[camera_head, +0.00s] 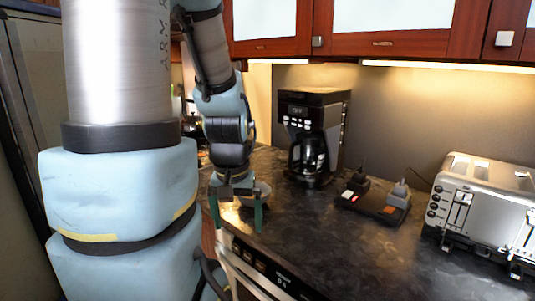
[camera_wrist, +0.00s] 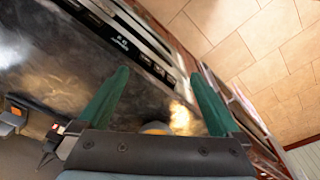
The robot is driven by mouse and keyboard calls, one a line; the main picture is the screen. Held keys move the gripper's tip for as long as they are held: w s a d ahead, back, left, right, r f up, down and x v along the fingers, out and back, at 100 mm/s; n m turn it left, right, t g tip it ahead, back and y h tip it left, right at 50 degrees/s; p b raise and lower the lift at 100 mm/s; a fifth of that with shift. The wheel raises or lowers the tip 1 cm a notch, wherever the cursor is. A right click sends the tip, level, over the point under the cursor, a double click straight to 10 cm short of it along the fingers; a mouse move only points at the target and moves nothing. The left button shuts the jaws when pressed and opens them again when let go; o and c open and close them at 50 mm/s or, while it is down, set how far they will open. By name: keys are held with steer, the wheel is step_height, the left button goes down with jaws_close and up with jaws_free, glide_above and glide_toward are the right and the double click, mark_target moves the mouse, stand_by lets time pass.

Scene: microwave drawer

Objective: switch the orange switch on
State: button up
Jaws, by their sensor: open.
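A dark power strip (camera_head: 360,208) lies on the counter between the coffee maker and the toaster. Whether the orange switch is on is too small to tell. My gripper (camera_head: 236,212) is open and empty at the counter's front edge, well left of the strip. Its green fingers also show in the wrist view (camera_wrist: 160,75), pointing toward the counter edge. An orange patch (camera_wrist: 15,114) shows at that view's left edge.
A coffee maker (camera_head: 316,135) stands behind the strip, left of it. A silver toaster (camera_head: 485,205) stands to the right. A black plug (camera_head: 358,180) and a grey plug (camera_head: 399,194) rise from the strip's back. The counter (camera_head: 320,240) in front is clear.

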steer(key=shift+s, duration=0.1)
steer(key=shift+c, duration=0.2)
